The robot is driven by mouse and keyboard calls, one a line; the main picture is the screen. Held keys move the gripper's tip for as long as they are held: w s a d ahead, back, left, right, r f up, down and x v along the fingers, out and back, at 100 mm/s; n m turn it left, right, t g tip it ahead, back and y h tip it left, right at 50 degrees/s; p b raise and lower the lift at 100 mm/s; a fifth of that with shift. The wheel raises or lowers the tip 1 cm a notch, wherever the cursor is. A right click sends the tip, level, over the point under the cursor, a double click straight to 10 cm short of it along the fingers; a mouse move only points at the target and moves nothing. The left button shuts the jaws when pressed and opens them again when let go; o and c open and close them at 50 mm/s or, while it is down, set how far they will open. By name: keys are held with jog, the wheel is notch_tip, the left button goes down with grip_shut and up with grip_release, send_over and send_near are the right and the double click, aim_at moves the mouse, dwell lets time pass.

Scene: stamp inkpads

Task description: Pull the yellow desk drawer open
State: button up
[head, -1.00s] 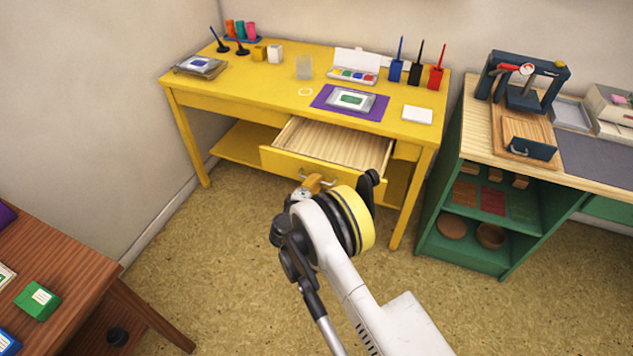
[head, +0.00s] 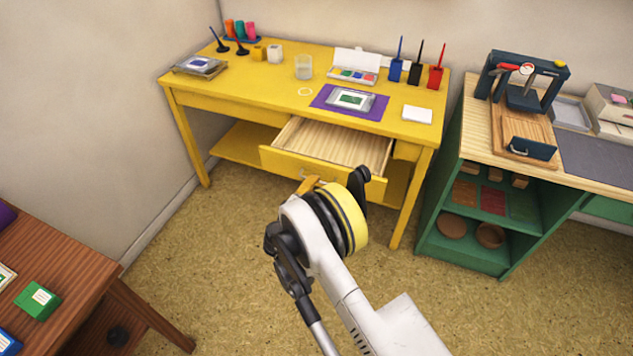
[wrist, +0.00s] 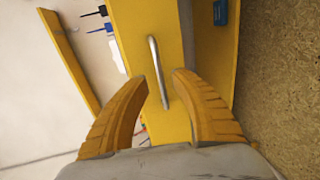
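The yellow desk drawer (head: 279,163) stands well open in the head view, its empty light-wood inside showing. The yellow desk (head: 225,93) is behind and around it. In the wrist view the drawer front (wrist: 143,22) fills the upper middle, with a thin metal handle (wrist: 157,72) running lengthwise. My gripper (wrist: 158,80) has its two yellow fingers apart, one on each side of the handle's lower part, with gaps visible on both sides. In the head view the gripper is just in front of the drawer front, mostly hidden by my arm.
A green cabinet (head: 436,214) with a wooden top stands to the right. A brown table (head: 70,262) is at the lower left. A card on a purple mat (head: 321,96) and several stamps and pots stand on the desk. Open floor lies before the desk.

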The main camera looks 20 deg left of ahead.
jog(key=v, duration=0.4)
jog(key=shift+s+d, duration=0.1)
jog(key=shift+r, duration=0.1)
